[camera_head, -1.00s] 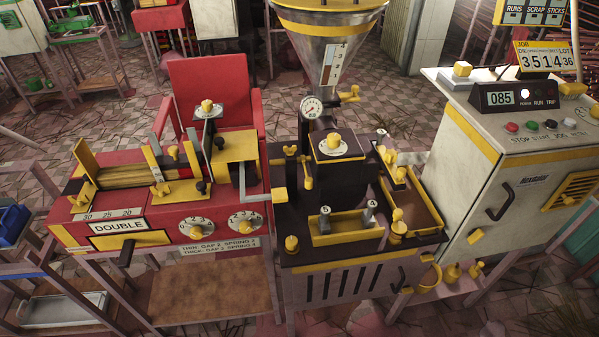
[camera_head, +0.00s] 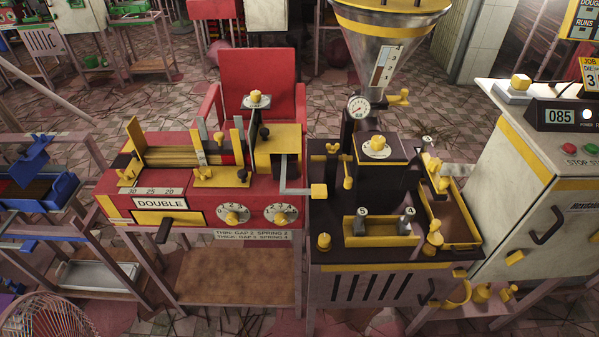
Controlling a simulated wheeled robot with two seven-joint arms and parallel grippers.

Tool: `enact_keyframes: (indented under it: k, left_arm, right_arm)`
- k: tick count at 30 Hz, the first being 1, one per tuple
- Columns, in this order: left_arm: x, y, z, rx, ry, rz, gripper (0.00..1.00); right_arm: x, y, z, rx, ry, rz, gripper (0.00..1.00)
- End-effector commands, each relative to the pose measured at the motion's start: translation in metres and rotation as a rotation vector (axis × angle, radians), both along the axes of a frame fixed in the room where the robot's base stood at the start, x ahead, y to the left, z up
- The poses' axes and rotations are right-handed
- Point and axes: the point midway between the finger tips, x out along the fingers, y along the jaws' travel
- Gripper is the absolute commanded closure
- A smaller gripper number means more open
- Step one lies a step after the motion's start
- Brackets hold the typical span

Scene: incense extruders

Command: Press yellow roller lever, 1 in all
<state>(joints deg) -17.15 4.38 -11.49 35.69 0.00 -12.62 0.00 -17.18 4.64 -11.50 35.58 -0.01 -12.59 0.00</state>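The red machine marked DOUBLE (camera_head: 160,203) stands left of centre, with rollers and yellow guide plates on top. A crank with a yellow grip (camera_head: 318,190) sticks out from its right side. I cannot tell which of these parts is the yellow roller lever. Neither of my grippers is in view, and nothing touches the machine.
The dark extruder (camera_head: 378,150) with a metal hopper (camera_head: 385,45) stands right of the red machine. A cream control cabinet (camera_head: 520,150) is at the right. A rack with blue bins (camera_head: 65,185) is at the left. A red chair (camera_head: 257,80) stands behind.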

Motion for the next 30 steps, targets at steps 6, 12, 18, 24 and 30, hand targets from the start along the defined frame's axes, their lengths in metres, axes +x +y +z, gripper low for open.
enact_keyframes:
  k: [6,12,18,24,30]
  left_arm:
    - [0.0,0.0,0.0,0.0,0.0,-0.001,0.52]
    - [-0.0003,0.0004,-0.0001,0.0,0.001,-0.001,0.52]
    - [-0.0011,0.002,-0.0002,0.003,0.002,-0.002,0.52]
    - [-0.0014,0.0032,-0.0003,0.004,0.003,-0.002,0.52]
    - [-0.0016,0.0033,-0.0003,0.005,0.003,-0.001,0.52]
  right_arm:
    - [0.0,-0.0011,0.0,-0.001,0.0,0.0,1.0]
    - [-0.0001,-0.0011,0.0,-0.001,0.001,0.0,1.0]
    - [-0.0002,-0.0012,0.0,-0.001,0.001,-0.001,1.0]
    - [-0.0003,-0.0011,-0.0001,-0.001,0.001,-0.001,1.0]
    - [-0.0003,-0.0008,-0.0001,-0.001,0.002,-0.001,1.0]
